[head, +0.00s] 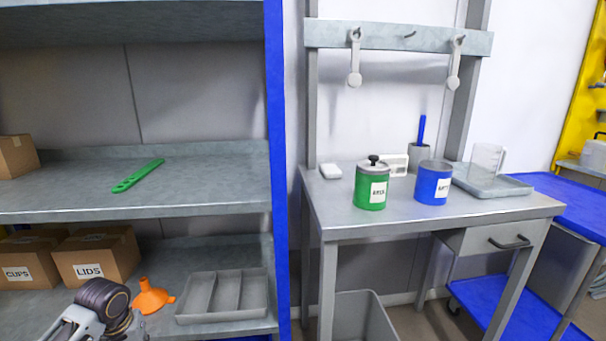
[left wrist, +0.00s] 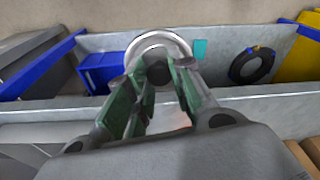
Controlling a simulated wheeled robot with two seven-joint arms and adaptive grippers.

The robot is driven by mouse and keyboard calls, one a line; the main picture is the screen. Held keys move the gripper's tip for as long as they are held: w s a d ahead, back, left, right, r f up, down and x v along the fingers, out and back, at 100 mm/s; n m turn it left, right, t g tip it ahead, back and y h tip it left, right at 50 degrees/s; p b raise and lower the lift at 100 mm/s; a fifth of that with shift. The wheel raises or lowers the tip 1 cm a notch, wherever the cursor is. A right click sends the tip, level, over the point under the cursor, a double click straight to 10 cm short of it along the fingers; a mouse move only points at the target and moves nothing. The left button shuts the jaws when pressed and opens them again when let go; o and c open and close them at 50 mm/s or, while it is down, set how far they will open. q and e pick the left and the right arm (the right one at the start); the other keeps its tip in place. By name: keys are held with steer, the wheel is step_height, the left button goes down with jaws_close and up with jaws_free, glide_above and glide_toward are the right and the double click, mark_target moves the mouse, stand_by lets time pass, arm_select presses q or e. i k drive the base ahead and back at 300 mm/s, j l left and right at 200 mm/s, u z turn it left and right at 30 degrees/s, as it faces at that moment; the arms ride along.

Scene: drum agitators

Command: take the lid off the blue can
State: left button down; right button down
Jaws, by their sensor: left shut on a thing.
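The blue can (head: 433,186) stands upright on the grey workbench, with no lid showing on its top. My left gripper (left wrist: 157,78) is shut on the dark knob of a round silver lid (left wrist: 160,39) in the left wrist view. The lid is clear of the blue can. The gripper's fingers do not show in the head view, where only part of my arm shows at the lower left. A green can (head: 370,190) to the left of the blue can wears a silver lid with a black knob. My right gripper is not in view.
The workbench (head: 335,212) also bears a grey tray (head: 515,187) with a clear jug, and a grey cup (head: 418,155) with a blue tool. The shelf at left holds a green tool (head: 138,176), an orange funnel (head: 152,297), a divided tray (head: 222,317) and boxes.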

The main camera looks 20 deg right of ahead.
mark_target(433, 177)
steer(key=k+l+z, duration=0.3)
steer(key=l, duration=0.15)
steer(key=l+z, duration=0.3)
steer(key=l, duration=0.15)
steer(key=k+l+z, duration=0.1)
steer(key=l+z, duration=0.2)
steer(key=l, duration=0.25)
steer(key=l+z, duration=0.3)
steer(key=l, duration=0.2)
steer(key=k, duration=0.05)
